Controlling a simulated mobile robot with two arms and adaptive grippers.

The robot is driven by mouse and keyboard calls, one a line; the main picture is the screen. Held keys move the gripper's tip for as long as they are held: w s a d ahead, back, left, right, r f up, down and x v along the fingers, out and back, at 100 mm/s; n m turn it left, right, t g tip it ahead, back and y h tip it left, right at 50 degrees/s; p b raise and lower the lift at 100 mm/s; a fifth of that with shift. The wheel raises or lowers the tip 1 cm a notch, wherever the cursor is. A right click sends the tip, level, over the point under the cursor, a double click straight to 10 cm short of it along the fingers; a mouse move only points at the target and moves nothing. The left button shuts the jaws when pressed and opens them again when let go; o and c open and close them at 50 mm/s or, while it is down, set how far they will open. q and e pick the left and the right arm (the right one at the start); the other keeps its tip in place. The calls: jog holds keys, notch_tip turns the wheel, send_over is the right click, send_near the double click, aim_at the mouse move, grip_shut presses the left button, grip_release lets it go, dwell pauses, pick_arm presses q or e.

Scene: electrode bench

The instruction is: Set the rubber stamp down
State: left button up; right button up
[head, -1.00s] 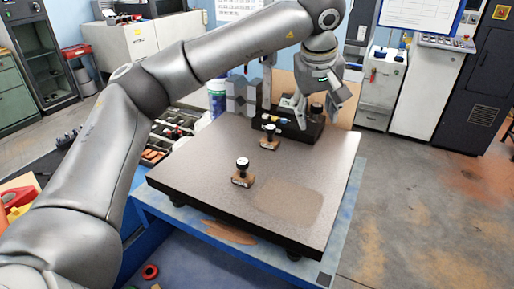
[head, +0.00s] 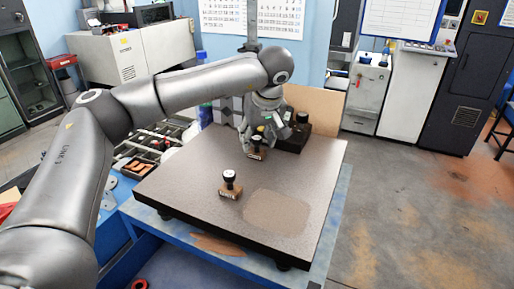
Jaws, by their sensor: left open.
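Two rubber stamps with black knobs and wooden bases stand upright on the dark granite-like plate (head: 185,185). The near stamp (head: 230,187) stands by itself left of a brownish patch. The far stamp (head: 256,153) stands toward the back of the plate. My left gripper (head: 260,138) is open and low at the far stamp, its fingers pointing down by the stamp's top. I cannot tell whether the fingers touch it or sit around it. My right gripper is not in view.
A black block-like holder (head: 294,140) stands at the plate's back right, close to my left gripper. A tray of dark compartments (head: 150,150) lies left of the plate. The brownish patch (head: 277,211) and the plate's front are clear.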

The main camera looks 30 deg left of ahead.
pick_arm(q)
jog(key=shift+x, duration=0.75)
grip_shut()
jog(key=shift+r, duration=0.1)
